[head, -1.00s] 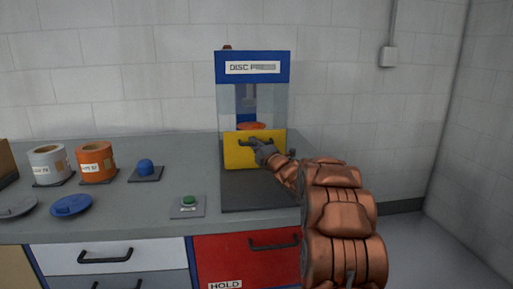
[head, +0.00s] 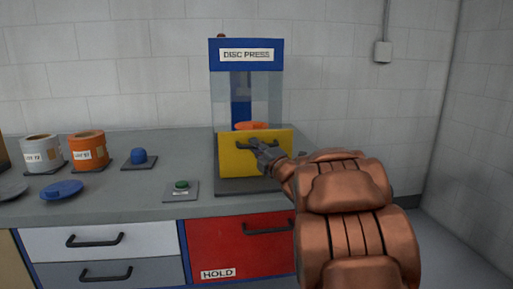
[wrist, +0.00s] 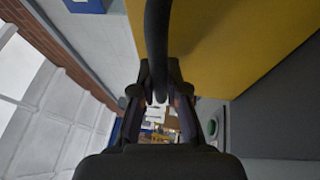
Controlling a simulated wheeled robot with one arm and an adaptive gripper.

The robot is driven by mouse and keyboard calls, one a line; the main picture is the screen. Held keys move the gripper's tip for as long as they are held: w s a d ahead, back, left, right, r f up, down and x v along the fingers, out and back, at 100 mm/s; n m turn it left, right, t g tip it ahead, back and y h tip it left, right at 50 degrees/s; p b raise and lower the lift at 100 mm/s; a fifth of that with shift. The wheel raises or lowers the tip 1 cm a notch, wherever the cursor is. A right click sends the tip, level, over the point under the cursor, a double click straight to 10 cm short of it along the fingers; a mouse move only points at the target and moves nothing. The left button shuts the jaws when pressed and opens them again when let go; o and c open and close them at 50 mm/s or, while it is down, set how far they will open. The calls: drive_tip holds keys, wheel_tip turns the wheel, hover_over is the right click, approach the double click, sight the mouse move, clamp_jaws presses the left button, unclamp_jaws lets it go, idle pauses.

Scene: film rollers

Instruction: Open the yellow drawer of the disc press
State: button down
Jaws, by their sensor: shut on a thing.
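The disc press (head: 246,55) stands on the counter against the wall, with a blue top and clear sides. Its yellow drawer front (head: 229,160) stands forward of the press body, so the drawer is partly open. An orange thing (head: 250,126) shows just above and behind the front. The drawer has a dark bar handle (head: 243,147). My gripper (head: 258,147) is at the handle. In the wrist view, my gripper (wrist: 158,98) is shut on the handle (wrist: 157,40), with the yellow front (wrist: 225,45) beside it. The drawer's inside is mostly hidden.
A green button (head: 181,185) on a plate sits left of the press. A blue knob (head: 138,156), a blue lid (head: 62,190), an orange roll (head: 88,150) and a white roll (head: 41,153) stand farther left. A red drawer marked HOLD (head: 230,255) is below the counter.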

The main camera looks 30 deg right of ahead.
drive_tip(key=shift+s+a, duration=0.25)
drive_tip(key=shift+s, duration=0.25)
drive_tip(key=shift+s+a, duration=0.25)
drive_tip(key=shift+s, duration=0.2)
drive_tip(key=c, duration=1.2)
unclamp_jaws()
drive_tip(key=shift+d, duration=0.1)
drive_tip(key=shift+s, duration=0.15)
drive_tip(key=s, duration=0.4)
drive_tip(key=s+f, duration=0.1)
drive_tip(key=s, duration=0.2)
drive_tip(key=s+f, duration=0.1)
drive_tip(key=s, duration=0.3)
drive_tip(key=shift+s, duration=0.3)
